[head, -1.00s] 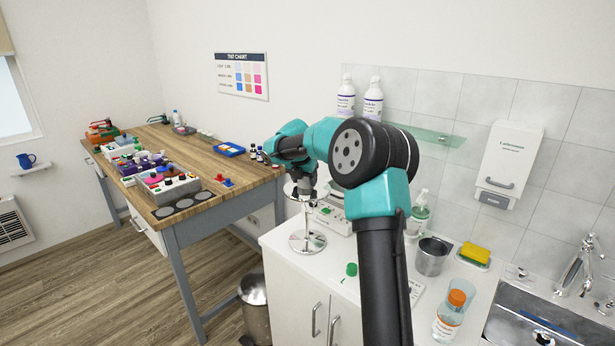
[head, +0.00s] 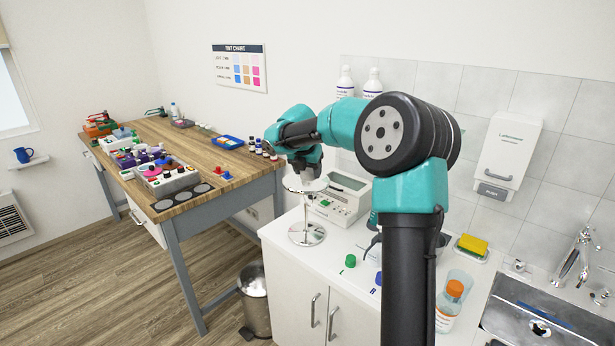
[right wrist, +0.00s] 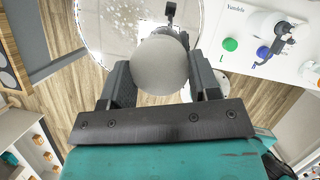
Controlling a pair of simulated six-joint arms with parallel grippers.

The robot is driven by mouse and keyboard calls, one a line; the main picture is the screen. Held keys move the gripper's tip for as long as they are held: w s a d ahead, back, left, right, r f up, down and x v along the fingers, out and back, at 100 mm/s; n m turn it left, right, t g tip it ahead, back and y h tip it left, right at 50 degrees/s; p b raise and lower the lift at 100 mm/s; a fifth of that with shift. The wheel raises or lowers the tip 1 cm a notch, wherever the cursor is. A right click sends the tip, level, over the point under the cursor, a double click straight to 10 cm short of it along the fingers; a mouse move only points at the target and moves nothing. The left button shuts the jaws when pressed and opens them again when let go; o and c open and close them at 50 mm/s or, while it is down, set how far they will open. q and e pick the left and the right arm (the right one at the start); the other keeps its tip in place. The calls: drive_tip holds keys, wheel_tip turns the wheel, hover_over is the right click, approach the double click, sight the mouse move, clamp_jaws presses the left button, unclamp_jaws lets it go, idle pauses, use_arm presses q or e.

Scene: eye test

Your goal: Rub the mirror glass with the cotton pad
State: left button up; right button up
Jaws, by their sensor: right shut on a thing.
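The mirror (head: 291,184) is a round disc on a chrome stem with a round base, on the white counter. In the right wrist view its glass (right wrist: 112,35) fills the top, with many pale specks on its upper part. My right gripper (head: 306,173) is above the mirror in the head view. In the right wrist view it (right wrist: 160,80) is shut on the cotton pad (right wrist: 160,64), a round off-white disc that covers part of the glass. I cannot tell if pad and glass touch. In the head view the pad is not distinguishable. My left gripper is not in view.
On the counter (head: 322,257) are a grey-white device (head: 340,200), a green cap (head: 350,261), a blue cap (head: 378,279) and an orange-capped bottle (head: 450,306). A yellow sponge (head: 473,245) lies by the sink (head: 545,315). A wooden table (head: 225,165) stands left.

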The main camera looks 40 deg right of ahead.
drive_tip(key=shift+r, duration=2.35)
